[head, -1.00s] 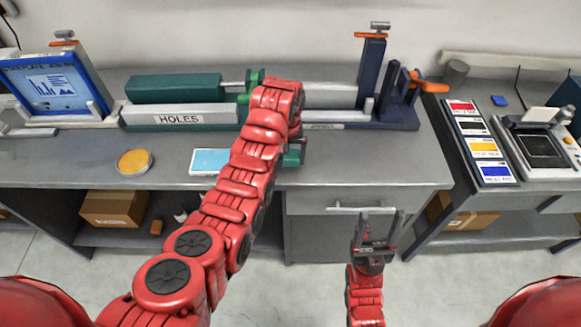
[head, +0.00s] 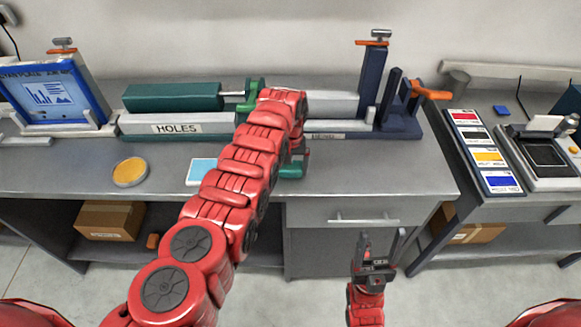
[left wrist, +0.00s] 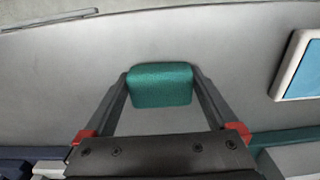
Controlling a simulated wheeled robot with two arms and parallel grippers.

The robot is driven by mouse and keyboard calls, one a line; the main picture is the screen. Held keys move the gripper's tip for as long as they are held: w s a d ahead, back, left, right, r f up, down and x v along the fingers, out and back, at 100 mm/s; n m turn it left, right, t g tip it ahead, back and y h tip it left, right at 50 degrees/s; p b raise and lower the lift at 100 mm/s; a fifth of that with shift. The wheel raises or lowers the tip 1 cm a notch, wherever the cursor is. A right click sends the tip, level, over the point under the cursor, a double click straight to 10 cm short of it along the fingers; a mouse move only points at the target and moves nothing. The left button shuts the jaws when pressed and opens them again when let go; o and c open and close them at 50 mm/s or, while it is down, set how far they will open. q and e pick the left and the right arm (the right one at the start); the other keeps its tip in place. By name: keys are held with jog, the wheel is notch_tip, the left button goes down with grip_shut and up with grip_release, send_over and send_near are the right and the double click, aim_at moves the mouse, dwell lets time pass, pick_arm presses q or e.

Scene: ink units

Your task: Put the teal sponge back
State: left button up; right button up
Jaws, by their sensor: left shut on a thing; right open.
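The teal sponge (left wrist: 160,86) is gripped between the two fingertips of my left gripper (left wrist: 161,78) in the left wrist view, with grey bench top behind it. In the head view the sponge (head: 292,171) shows as a teal block past the end of my red left arm, near the bench's front edge. My left gripper (head: 298,155) is mostly hidden there by its own arm. I cannot tell whether the sponge touches the bench. My right gripper (head: 381,244) is open and empty, low in front of the drawer.
A light blue pad with a white border (head: 201,171) lies left of the sponge, partly behind my arm. A yellow round dish (head: 130,171) lies farther left. The HOLES rack (head: 177,128) and a navy clamp stand (head: 371,80) stand at the back. Bench (head: 390,180) right of the sponge is clear.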

aim_at(290, 167)
pick_arm(q)
jog(key=shift+f, duration=0.15)
jog(key=o, duration=0.9)
jog(key=shift+o, duration=0.2)
jog(key=shift+r, duration=0.3)
notch_tip(290, 167, up, 12)
jog(key=b, duration=0.3)
